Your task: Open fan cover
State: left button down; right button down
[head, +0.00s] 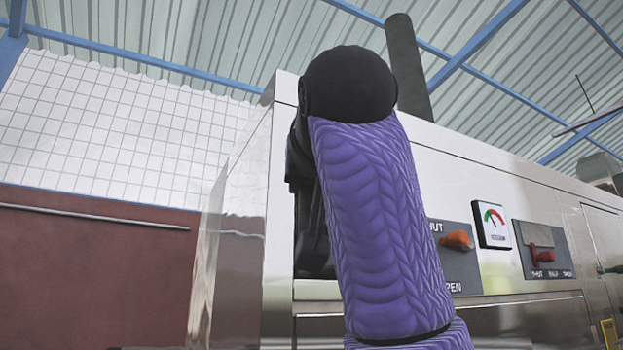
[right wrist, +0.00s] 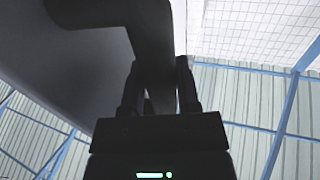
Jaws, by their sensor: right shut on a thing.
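In the right wrist view my right gripper (right wrist: 157,72) has its two dark fingers on either side of a thick, dark, bent handle (right wrist: 150,30) and is shut on it. The handle curves in front of a large dark grey surface (right wrist: 60,65); I cannot tell whether this is the fan cover. In the head view my right arm, in a purple sleeve, rises in front of the steel machine (head: 245,210). Its black end parts show beside the sleeve, but the fingers and handle cannot be made out there. My left gripper is out of view.
The machine's front carries an orange knob (head: 457,240) on a shut/open plate, a gauge (head: 492,225) and a red lever (head: 541,255). A dark pipe (head: 408,65) stands behind its top. A tiled wall (head: 110,140) is at the left.

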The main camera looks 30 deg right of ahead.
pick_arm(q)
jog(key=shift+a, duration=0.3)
pick_arm(e)
jog(key=shift+w+a, duration=0.15)
jog(key=shift+a, duration=0.1)
jog(key=c, duration=0.7)
grip_release()
jog(key=o, duration=0.4)
jog(key=shift+d, duration=0.2)
jog(key=shift+c, duration=0.2)
jog(key=shift+s+a+f, duration=0.1)
jog(key=shift+s+a, duration=0.05)
jog(key=shift+s, duration=0.05)
pick_arm(q)
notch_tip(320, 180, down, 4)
jog(key=b, duration=0.3)
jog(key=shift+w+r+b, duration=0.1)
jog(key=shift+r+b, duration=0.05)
jog(key=shift+b, duration=0.2)
pick_arm(e)
jog(key=v, duration=0.9)
